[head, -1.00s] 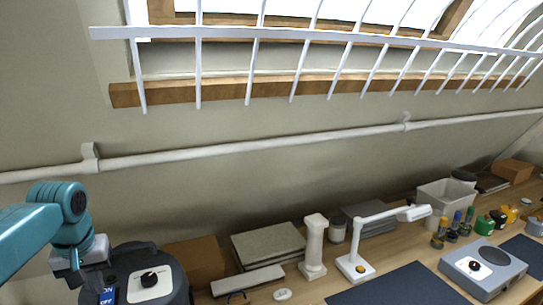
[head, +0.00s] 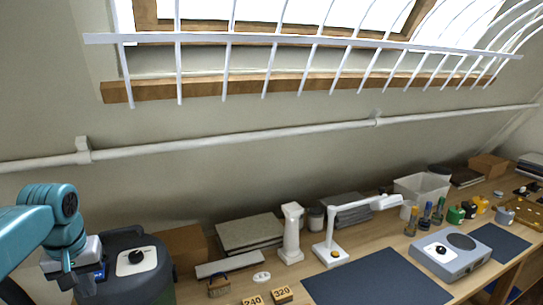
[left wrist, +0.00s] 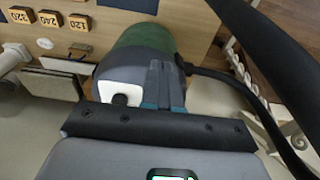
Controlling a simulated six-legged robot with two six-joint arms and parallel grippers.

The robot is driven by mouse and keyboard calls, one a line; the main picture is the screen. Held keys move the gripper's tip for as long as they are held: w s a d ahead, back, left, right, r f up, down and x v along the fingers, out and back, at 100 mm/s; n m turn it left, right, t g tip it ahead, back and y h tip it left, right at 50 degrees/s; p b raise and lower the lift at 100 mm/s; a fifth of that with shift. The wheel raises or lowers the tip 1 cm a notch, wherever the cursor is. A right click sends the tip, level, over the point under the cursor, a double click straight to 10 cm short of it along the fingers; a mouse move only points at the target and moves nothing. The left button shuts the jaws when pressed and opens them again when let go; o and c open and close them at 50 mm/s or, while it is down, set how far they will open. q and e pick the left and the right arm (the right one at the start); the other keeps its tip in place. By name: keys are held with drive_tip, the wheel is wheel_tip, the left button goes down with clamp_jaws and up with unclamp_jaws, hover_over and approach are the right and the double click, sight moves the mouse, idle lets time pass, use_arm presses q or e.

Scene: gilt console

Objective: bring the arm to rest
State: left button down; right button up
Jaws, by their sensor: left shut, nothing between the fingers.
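My left arm comes in from the left in the head view. Its left gripper (head: 88,273) hangs at the left side of a dark rounded machine (head: 150,285) with a white panel and black knob (head: 136,257). In the left wrist view the left gripper (left wrist: 166,80) shows as narrow teal and grey fingers, close together and empty, in front of the machine's green body (left wrist: 138,42). The white panel (left wrist: 118,88) lies just left of the fingers. Whether the gripper touches the machine I cannot tell. My right gripper is not in view.
Numbered blocks (head: 283,294), a white column (head: 290,235), a white lamp (head: 333,254) and a grey device (head: 450,262) stand on the wooden bench. A dark blue mat (head: 375,283) is bare. A black hose (left wrist: 225,85) curves right of the machine. A white rail (head: 240,135) runs along the wall.

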use_arm(q)
drive_tip(key=w+d+f+m+h, duration=0.1)
drive_tip(key=w+d+f, duration=0.15)
drive_tip(key=f, duration=0.35)
drive_tip(key=w+d+f+m, duration=0.1)
drive_tip(key=d+f, duration=0.3)
drive_tip(key=f, duration=0.3)
drive_tip(key=s+d+f+m+h, duration=0.1)
drive_tip(key=s+d+f, duration=0.1)
drive_tip(key=d+f, duration=0.5)
drive_tip(key=s+d+f+m+h, duration=0.1)
drive_tip(key=s+d+f+h, duration=0.15)
drive_tip(key=d+f, duration=0.55)
drive_tip(key=s+d+f, duration=0.3)
drive_tip(key=s+f, duration=0.1)
drive_tip(key=s, duration=0.3)
drive_tip(key=s+d+f+g, duration=0.1)
drive_tip(key=s+d+f, duration=0.2)
drive_tip(key=s+f, duration=0.25)
drive_tip(key=s+d+f, duration=0.3)
drive_tip(key=s+f, duration=0.1)
drive_tip(key=s, duration=0.3)
drive_tip(key=f+b, duration=0.1)
drive_tip(key=b, duration=0.1)
drive_tip(key=f+b, duration=0.4)
drive_tip(key=shift+w+a+f+b, duration=0.2)
drive_tip(key=shift+w+a+b, duration=0.1)
drive_tip(key=shift+a, duration=0.1)
